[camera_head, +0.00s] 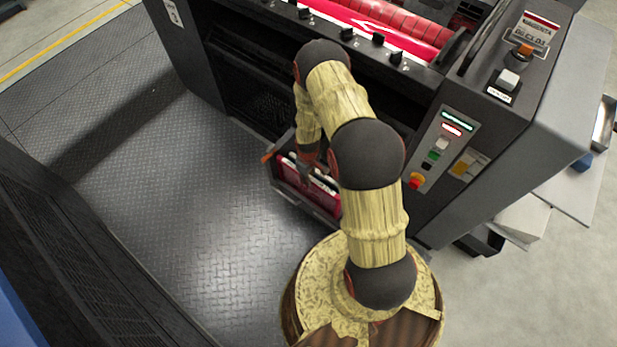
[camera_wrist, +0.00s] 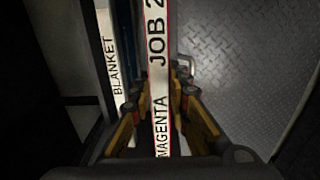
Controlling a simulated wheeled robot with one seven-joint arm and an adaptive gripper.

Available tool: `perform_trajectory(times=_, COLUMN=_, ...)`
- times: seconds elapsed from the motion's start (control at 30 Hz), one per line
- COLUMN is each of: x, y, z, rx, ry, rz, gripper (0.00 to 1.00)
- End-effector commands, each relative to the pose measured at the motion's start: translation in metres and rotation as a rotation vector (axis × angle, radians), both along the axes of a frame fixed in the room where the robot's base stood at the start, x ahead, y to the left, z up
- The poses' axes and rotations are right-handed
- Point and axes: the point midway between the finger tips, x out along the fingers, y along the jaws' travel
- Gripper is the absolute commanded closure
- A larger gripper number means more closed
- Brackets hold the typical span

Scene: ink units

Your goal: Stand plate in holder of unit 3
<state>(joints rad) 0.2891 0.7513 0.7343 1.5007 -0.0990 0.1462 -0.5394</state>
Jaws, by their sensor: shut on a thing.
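My gripper (camera_wrist: 160,92) is shut on a plate (camera_wrist: 158,60). The plate has a white edge strip with red borders, reading "JOB 2" and "MAGENTA". The strip stands between the yellow fingers in the wrist view. In the head view my gripper (camera_head: 308,168) is down at a dark, crimson-fronted holder (camera_head: 322,209) on the front of the press unit, partly hidden by my arm. White-edged pieces stand in this holder. I cannot tell whether the held plate rests on its bottom. The unit is labelled "MAGENTA"; its number is too small to read.
A second strip reading "BLANKET" (camera_wrist: 113,70) stands close left of the held plate. The press unit (camera_head: 440,130) has a red roller (camera_head: 385,30) on top and a button panel (camera_head: 440,150). Open tread-plate floor (camera_head: 190,210) lies left. A dark cabinet (camera_head: 70,250) bounds it.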

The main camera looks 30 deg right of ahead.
Motion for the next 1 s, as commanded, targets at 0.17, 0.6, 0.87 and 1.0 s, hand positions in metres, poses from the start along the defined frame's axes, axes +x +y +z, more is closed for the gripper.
perform_trajectory(times=0.17, x=0.0008, y=-0.0002, z=-0.0002, rx=-0.001, ry=-0.001, rz=0.000, gripper=1.00)
perform_trajectory(times=0.6, x=0.0007, y=-0.0002, z=-0.0037, rx=-0.001, ry=-0.001, rz=0.000, gripper=1.00)
perform_trajectory(times=0.87, x=0.0008, y=-0.0002, z=-0.0075, rx=-0.001, ry=-0.001, rz=0.000, gripper=1.00)
perform_trajectory(times=1.0, x=0.0007, y=-0.0002, z=-0.0077, rx=-0.001, ry=-0.001, rz=0.000, gripper=1.00)
